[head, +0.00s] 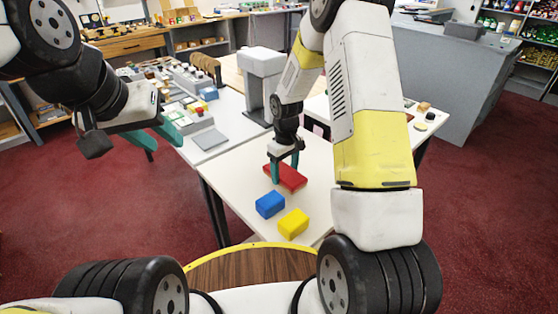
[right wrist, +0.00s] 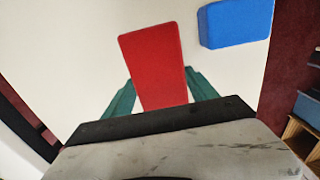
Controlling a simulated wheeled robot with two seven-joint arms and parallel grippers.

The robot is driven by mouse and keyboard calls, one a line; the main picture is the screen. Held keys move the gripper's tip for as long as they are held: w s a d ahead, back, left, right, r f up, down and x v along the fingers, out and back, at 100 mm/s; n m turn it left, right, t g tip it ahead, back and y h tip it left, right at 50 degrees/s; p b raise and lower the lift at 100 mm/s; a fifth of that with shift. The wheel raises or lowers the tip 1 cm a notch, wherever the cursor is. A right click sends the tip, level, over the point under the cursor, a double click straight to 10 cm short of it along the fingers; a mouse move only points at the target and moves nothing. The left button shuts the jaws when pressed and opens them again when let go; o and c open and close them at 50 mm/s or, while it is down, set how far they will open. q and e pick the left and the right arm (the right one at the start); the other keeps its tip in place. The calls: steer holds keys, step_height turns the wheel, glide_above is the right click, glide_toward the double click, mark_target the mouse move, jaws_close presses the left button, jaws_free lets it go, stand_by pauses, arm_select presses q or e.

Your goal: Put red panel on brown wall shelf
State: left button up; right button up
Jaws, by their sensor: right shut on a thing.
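The red panel (head: 290,178) is a flat red block over the white table, and it also shows in the right wrist view (right wrist: 153,60). My right gripper (head: 285,168) is shut on the red panel, with one teal finger on each side of it. I cannot tell whether the panel still touches the table. My left gripper (head: 160,140) is at the upper left, empty, with its teal fingers apart, far from the panel. I cannot make out a brown wall shelf for certain in either view.
A blue block (head: 270,204) and a yellow block (head: 293,224) lie on the white table (head: 235,185) near the panel. A grey stand (head: 262,65) rises behind it. A cluttered side table stands at the left, and a grey counter (head: 455,85) at the right.

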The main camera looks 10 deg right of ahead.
steer(key=shift+f, duration=0.95)
steer(key=shift+f, duration=0.1)
steer(key=o, duration=1.5)
